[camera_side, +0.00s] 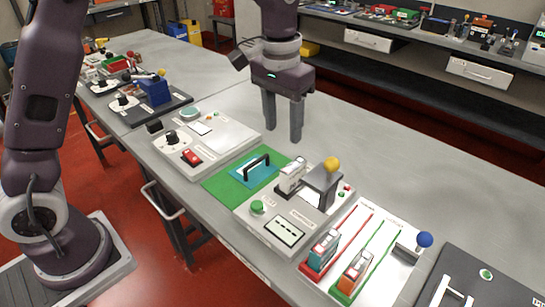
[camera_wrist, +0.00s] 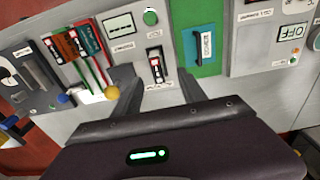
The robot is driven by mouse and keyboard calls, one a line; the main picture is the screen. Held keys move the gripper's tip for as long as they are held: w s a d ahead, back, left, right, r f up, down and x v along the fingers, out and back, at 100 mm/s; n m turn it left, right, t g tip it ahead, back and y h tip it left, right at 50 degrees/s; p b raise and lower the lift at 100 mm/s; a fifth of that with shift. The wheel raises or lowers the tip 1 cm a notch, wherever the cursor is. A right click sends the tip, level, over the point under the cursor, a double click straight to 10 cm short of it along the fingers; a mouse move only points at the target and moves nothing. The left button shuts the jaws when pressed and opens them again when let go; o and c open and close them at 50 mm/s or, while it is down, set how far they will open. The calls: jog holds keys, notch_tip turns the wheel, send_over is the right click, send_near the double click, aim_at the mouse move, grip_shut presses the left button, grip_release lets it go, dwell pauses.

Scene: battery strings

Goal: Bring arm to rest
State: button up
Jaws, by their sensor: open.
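My gripper (camera_side: 284,128) hangs above the grey table (camera_side: 350,158), behind the row of panels. Its two dark fingers point down, apart from each other, with nothing between them. In the wrist view my gripper (camera_wrist: 158,92) is also open, its fingers over the edge of the panel with the yellow knob. I cannot tell exactly how high the fingertips are above the table.
Near my gripper are a green mat (camera_side: 222,187) with a black-handled teal cover (camera_side: 252,172), and a panel with a yellow-knobbed lever (camera_side: 332,164). The table right of my gripper is clear.

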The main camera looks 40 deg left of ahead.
jog(key=s+a+r+t, duration=0.2)
jog(key=s+r, duration=0.3)
jog(key=s, duration=0.3)
jog(key=s+a+r+t, duration=0.15)
jog(key=s+r, duration=0.25)
jog(key=s, duration=0.4)
jog(key=s+a+f+t, duration=0.1)
jog(key=s+a+f, duration=0.1)
jog(key=s, duration=0.8)
jog(key=shift+s+f, duration=0.3)
jog(key=shift+s, duration=0.05)
